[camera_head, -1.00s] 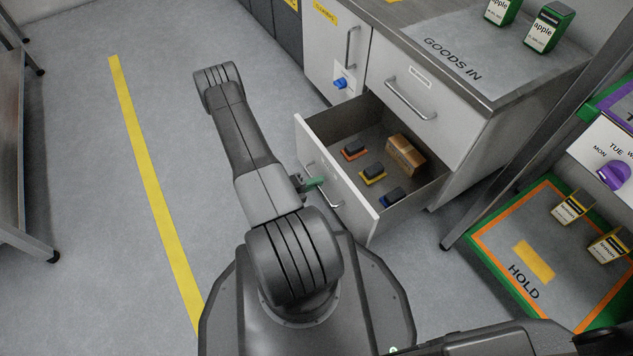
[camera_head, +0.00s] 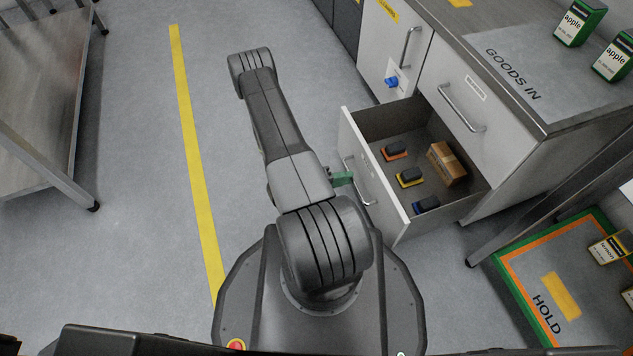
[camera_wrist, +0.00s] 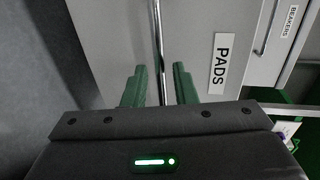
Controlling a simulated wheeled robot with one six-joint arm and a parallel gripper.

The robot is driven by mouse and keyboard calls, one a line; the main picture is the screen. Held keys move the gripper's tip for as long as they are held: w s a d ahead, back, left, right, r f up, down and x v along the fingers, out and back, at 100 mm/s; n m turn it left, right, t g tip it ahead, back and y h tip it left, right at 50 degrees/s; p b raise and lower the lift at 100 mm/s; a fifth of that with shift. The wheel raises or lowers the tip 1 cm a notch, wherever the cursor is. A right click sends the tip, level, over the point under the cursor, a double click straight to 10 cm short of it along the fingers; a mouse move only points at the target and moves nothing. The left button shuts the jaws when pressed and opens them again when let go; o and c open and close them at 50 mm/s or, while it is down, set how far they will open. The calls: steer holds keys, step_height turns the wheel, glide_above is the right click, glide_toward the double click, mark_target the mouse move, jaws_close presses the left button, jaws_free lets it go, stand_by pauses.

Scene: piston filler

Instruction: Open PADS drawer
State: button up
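The PADS drawer (camera_head: 375,178) stands pulled well out of the cabinet in the head view. Several dark-topped pads in orange, yellow and blue and a brown box lie inside it. In the wrist view its front (camera_wrist: 195,20) carries the PADS label (camera_wrist: 219,63). The bar handle (camera_wrist: 158,45) runs between the two green fingers of my gripper (camera_wrist: 160,86). The fingers are apart, with a visible gap on each side of the bar. In the head view my gripper (camera_head: 342,179) is at the drawer front, mostly hidden by my arm.
A closed drawer (camera_head: 460,105) is above the open one; the wrist view shows a BEAKERS label (camera_wrist: 290,22) beside PADS. The GOODS IN worktop (camera_head: 520,75) is above. A HOLD mat (camera_head: 512,278) lies at right. A metal table (camera_head: 45,120) stands at left. Floor between is clear.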

steer(key=p+v, duration=0.2)
steer(key=v, duration=0.8)
steer(key=shift+s+a, duration=0.2)
steer(key=shift+a, duration=0.15)
stand_by(0.3)
steer(key=b+x, duration=0.3)
steer(key=x, duration=1)
steer(key=shift+r, duration=0.1)
stand_by(0.5)
